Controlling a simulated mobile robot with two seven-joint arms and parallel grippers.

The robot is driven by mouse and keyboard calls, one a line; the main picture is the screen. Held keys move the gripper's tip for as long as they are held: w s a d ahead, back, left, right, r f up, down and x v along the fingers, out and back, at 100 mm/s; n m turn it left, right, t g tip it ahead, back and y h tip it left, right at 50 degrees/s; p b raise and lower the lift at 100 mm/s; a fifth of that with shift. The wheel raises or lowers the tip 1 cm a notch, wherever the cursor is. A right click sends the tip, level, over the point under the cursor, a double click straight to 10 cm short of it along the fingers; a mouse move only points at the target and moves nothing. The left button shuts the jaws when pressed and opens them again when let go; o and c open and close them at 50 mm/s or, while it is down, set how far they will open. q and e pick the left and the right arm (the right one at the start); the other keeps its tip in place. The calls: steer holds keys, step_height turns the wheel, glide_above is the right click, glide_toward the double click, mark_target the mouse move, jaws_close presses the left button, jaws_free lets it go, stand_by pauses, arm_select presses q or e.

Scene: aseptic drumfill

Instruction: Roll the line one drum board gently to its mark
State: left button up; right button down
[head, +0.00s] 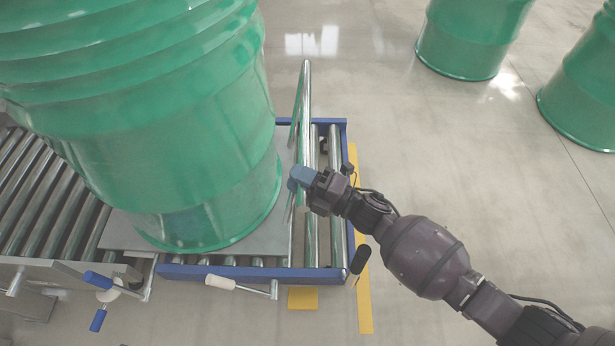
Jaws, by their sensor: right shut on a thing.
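A large green drum (190,170) stands upright on a flat grey board (125,238). The board lies across the rollers, partly on the grey conveyor at left and partly on the blue-framed roller section (333,150). A steel bar (304,105) rises at the board's right edge. My right gripper (298,179) reaches in from the right, its blue fingers shut on the steel bar. The fingers hide part of their contact with the bar. My left gripper is not in view.
Bare rollers (335,215) show right of the bar, inside the blue frame. A white-handled lever (222,282) and a blue-handled lever (99,280) are along the front. Yellow floor strips (364,300) lie beside the frame. Two more green drums (468,40) stand at upper right; the floor between is clear.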

steer(key=shift+s+a+f, duration=0.2)
steer(key=shift+s+a, duration=0.1)
steer(key=shift+a, duration=0.25)
steer(key=c, duration=0.8)
jaws_free()
steer(key=shift+c, duration=0.2)
steer(key=shift+d, duration=0.1)
steer(key=p+v, duration=0.1)
steer(key=v, duration=1)
steer(key=shift+w+p, duration=0.3)
steer(key=shift+w, duration=0.05)
steer(key=shift+d+r, duration=0.1)
steer(key=shift+d, duration=0.1)
